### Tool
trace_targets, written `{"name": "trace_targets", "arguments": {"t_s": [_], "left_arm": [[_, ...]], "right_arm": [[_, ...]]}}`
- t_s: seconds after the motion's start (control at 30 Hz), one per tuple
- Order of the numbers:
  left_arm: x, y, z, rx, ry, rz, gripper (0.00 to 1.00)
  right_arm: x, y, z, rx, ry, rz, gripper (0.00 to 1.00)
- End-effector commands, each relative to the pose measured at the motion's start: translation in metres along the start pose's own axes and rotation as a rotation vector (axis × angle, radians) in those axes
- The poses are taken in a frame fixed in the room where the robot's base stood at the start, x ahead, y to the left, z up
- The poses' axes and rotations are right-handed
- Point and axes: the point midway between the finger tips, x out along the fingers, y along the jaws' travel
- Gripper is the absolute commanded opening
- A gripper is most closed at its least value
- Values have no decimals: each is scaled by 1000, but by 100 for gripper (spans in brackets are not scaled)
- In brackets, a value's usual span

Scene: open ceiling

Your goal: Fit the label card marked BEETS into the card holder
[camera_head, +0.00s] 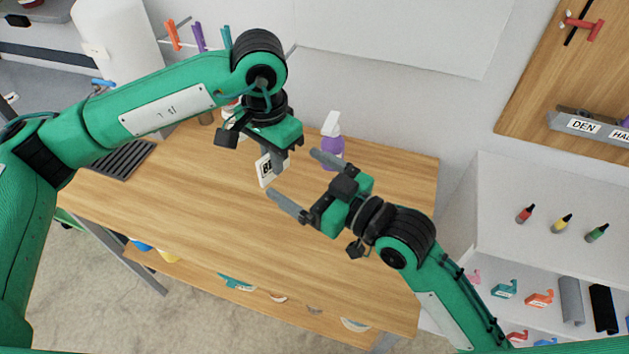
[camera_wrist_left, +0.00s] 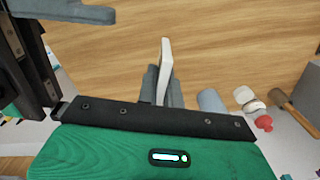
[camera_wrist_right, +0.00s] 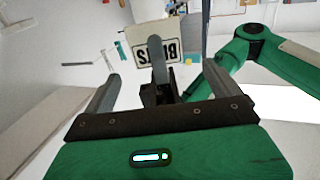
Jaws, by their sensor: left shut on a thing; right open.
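A white label card (camera_head: 265,170) with dark letters, partly covered, is held upright by my left gripper (camera_head: 277,163) above the wooden table. In the left wrist view the card (camera_wrist_left: 166,62) stands nearly edge-on between the closed fingers (camera_wrist_left: 161,88). In the right wrist view its lettered face (camera_wrist_right: 148,48) looks upside down, reads like BEETS, and is crossed by a finger. My right gripper (camera_head: 292,173) is open and empty, its fingers pointing towards the card, apart from it. I cannot make out an empty card holder in these views.
A purple spray bottle (camera_head: 332,148) stands on the table (camera_head: 200,220) behind the grippers. The table's front half is clear. At right, a grey rail (camera_head: 570,124) with DEN and another label hangs on a wooden panel. A white shelf (camera_head: 540,185) holds small bottles.

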Motion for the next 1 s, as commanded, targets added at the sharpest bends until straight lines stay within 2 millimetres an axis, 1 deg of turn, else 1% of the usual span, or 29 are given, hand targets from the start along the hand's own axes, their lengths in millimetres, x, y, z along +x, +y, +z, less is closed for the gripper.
{"name": "trace_targets", "arguments": {"t_s": [0.03,0.3,0.5,0.7,0.93,0.97,1.0], "left_arm": [[0,0,0,0,0,0,0],[0,0,0,0,0,0,0],[0,0,0,0,0,0,0],[0,0,0,0,0,0,0],[0,0,0,0,0,0,0],[0,0,0,0,0,0,0],[0,0,0,0,0,0,0]], "right_arm": [[10,0,-1,2,3,0,94],[58,0,-1,2,2,-1,94],[84,0,0,1,1,0,94],[94,0,0,0,1,-1,94],[94,0,0,0,1,0,94],[94,0,0,0,1,0,92],[94,0,0,0,1,0,84]]}}
